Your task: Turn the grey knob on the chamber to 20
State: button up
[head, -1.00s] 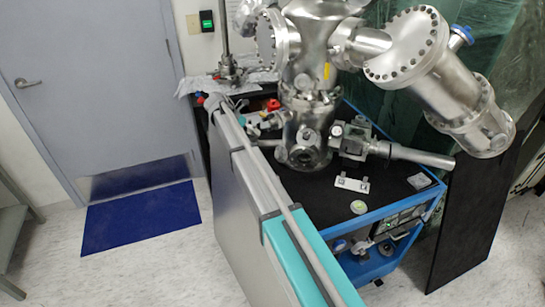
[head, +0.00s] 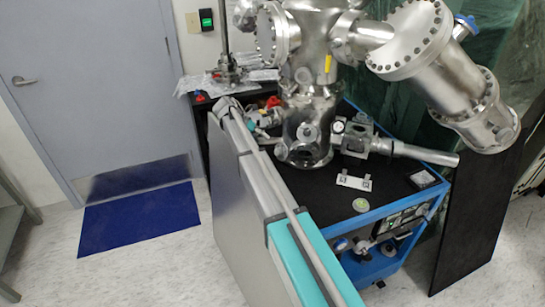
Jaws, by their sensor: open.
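The steel vacuum chamber (head: 304,152) stands upright on a black-topped blue cart, right of centre. A round grey disc-like part (head: 308,133) on the front of its lower body may be the grey knob. Its markings are too small to read, so I cannot tell its setting. A valve-like block (head: 361,138) with a small round dial sits just right of the chamber, with a pipe running right. I cannot make out my gripper in the head view. My long grey and teal body part covers the area left of the chamber.
The blue cart (head: 405,220) carries a white bracket (head: 353,182) and a small green-white disc (head: 360,205). A large angled steel tube (head: 440,70) overhangs at right, above a black panel (head: 478,215). Floor is free at left around the blue mat (head: 140,217).

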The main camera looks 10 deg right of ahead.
aim_at(277, 152)
jog(key=shift+b+x, duration=2.85)
jog(key=shift+x, duration=1.5)
jog(key=shift+c, duration=0.2)
grip_shut()
